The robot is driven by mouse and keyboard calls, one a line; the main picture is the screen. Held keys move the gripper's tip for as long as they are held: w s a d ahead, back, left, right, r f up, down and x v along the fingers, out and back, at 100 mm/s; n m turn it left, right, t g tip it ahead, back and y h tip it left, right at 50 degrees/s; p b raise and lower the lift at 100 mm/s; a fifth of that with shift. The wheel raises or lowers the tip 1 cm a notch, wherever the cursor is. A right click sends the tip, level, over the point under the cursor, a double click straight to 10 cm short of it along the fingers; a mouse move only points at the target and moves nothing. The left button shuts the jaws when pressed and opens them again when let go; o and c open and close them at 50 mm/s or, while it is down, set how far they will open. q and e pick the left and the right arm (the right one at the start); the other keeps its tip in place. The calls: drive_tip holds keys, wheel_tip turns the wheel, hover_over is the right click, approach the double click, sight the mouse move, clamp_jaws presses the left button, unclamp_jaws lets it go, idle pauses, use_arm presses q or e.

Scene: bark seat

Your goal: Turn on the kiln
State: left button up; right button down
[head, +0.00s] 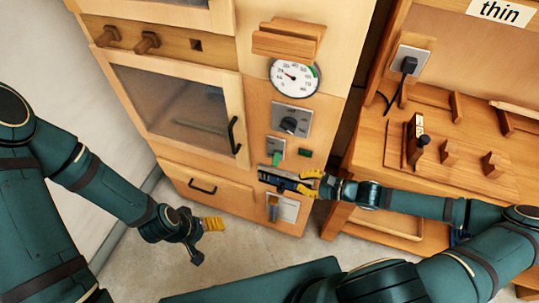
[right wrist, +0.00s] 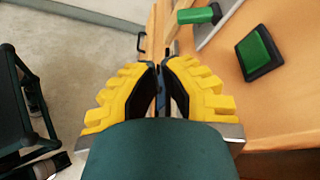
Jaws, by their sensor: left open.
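The kiln is a pale wooden cabinet (head: 175,160) with a dark glass door (head: 236,135). Its right panel has a round dial gauge (head: 293,77), a dark knob on a metal plate (head: 290,120), a green switch (head: 276,156) and a small dark green button (head: 305,152). My right gripper (head: 303,183) is at the panel below the green switch. In the right wrist view its yellow-backed fingertips (right wrist: 160,66) are close together; whether something is between them is unclear. My left gripper (head: 200,238) is open and empty, above the floor.
A wooden bench (head: 370,160) stands right of the kiln, with a socket and black plug (head: 408,66), a dark-handled tool (head: 421,140) and wooden blocks. A drawer with a black handle (head: 202,187) is below the glass door. Floor in front of it is clear.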

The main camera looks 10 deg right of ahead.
sight(276, 159)
use_arm(q)
drive_tip(key=shift+w+a+r, duration=0.1)
drive_tip(key=shift+w+a, duration=0.05)
drive_tip(key=shift+w, duration=0.2)
use_arm(e)
drive_tip(key=shift+w+d+r+m+t, duration=0.4)
drive_tip(key=shift+w+d, duration=0.2)
drive_tip(key=shift+d, duration=0.15)
use_arm(q)
drive_tip(key=shift+w+f+b, duration=0.2)
drive_tip(key=shift+f+b, duration=0.85)
drive_tip(key=shift+f, duration=0.05)
use_arm(e)
drive_tip(key=x, duration=1)
drive_tip(key=shift+f, duration=0.1)
use_arm(q)
drive_tip(key=shift+a, duration=0.1)
